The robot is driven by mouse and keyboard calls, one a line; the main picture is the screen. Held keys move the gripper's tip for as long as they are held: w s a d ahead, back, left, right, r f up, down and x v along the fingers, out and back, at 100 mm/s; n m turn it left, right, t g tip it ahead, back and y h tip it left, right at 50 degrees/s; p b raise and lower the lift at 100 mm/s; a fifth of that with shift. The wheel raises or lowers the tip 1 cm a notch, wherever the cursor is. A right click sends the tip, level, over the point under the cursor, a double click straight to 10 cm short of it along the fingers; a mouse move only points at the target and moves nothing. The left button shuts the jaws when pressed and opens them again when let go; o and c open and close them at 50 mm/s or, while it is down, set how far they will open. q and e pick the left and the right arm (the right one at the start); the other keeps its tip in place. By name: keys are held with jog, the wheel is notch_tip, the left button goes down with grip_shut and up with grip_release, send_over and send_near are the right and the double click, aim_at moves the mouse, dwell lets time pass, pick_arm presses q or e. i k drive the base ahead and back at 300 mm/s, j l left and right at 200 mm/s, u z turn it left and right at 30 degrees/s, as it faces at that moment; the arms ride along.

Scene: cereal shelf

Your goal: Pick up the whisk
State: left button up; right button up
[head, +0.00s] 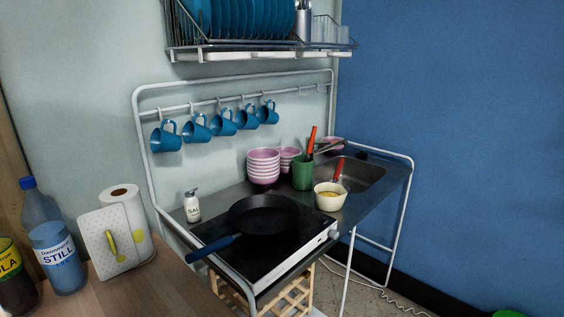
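No whisk can be made out for certain. A red-handled utensil (338,172) leans in a white bowl (329,203) with yellow contents, on the metal counter; its lower end is hidden in the bowl. Another utensil with a red handle (311,141) stands in a green cup (302,175) just behind, beside a grey-tipped utensil. Which of these is the whisk, I cannot tell. Neither of my grippers is in view.
A black pan (263,214) with a blue handle sits on the cooktop (265,262). Pink striped bowls (263,166), a salt shaker (192,207) and a sink (360,174) share the counter. Bottles (55,240) and a paper roll (127,215) stand on the wooden surface. Blue mugs (166,137) hang above.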

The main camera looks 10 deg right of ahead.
aim_at(310, 146)
jog(key=i+l+u, duration=0.15)
jog(key=l, duration=0.3)
jog(key=i+l+u, duration=0.15)
jog(key=l, duration=0.3)
jog(key=l+u, duration=0.1)
jog(key=l, duration=0.35)
jog(key=i+l+u, duration=0.15)
jog(key=l, duration=0.3)
jog(key=i+l, duration=0.1)
jog(key=l, duration=0.85)
jog(key=i+l+u, duration=0.1)
jog(key=l, duration=0.85)
